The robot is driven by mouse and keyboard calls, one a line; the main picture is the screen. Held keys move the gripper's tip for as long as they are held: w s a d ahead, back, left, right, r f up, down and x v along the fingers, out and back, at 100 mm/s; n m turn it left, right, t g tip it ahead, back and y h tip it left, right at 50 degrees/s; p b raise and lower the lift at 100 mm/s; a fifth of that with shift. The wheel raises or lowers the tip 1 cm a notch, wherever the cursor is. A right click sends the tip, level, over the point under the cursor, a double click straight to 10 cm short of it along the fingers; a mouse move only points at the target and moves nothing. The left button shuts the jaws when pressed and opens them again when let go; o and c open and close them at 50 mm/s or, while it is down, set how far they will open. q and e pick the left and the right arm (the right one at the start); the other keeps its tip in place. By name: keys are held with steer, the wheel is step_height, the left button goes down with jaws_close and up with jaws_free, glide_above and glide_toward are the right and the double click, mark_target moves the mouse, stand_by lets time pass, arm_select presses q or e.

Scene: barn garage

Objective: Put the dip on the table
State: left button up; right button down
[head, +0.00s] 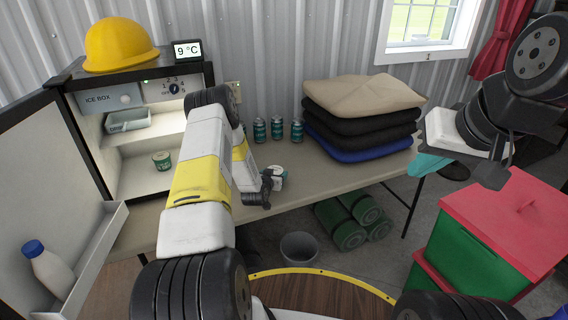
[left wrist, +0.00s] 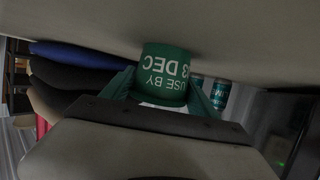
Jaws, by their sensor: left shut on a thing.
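A small tub with a white top (head: 279,172) is at my left gripper (head: 268,186), over the middle of the grey table (head: 320,185). In the left wrist view it is a green tub (left wrist: 166,70) with white "USE BY" lettering, between the two teal fingers. My left gripper is shut on it. The tub's end is close to the table surface; I cannot tell whether it touches. Another small green tub (head: 161,160) stands on a shelf in the open ice box (head: 110,99). My right gripper (head: 432,163) is at the right; its jaw opening is unclear.
Several teal cans (head: 276,128) stand at the back of the table, beside a stack of folded cloths (head: 362,110). The ice box door (head: 40,180) hangs open at left with a bottle (head: 48,268). A red-lidded green bin (head: 490,235) stands at right. The table's right front is clear.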

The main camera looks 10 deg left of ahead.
arm_select(q)
steer(key=o, duration=1.6)
steer(key=shift+c, duration=0.2)
